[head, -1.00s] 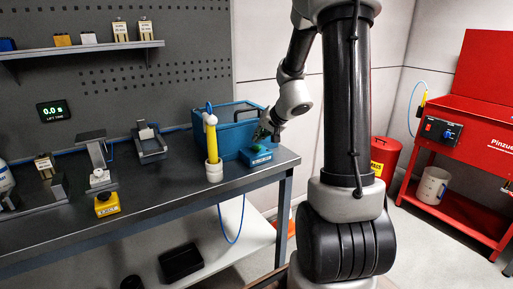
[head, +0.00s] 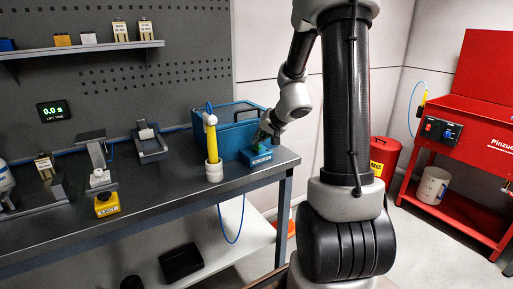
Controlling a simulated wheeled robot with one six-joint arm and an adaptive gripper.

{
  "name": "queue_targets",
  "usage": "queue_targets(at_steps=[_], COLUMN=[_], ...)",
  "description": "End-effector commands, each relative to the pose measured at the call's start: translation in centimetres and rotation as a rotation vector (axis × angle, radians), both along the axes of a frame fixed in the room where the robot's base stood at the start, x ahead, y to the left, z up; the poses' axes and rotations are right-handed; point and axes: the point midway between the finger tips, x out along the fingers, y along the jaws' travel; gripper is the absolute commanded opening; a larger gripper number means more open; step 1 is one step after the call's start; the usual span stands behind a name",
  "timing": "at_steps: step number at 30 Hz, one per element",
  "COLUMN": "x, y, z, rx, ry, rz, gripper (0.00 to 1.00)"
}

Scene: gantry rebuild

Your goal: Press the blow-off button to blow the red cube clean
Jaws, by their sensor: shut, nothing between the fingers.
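The blow-off button is on a blue box (head: 257,158) with a white label, at the front right end of the dark bench. A bit of green shows on top of it. My gripper (head: 260,143) is shut and empty, pointing down right over the green part. I cannot tell whether the fingertips touch the button. I do not see a red cube in this view.
A yellow tool (head: 211,135) stands in a white holder (head: 214,171) left of the button box. A blue crate (head: 228,113) is behind. A yellow button box (head: 106,204) and metal fixtures (head: 150,143) stand further left.

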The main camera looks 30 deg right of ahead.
Motion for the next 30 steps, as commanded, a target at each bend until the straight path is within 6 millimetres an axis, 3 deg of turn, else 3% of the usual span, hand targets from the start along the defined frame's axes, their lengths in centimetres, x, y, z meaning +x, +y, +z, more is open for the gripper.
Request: queue_targets(at_steps=[30], x=[0.0], y=[0.0], z=[-1.0], rx=[0.000], ry=[0.001], rz=[0.001], gripper=[0.00])
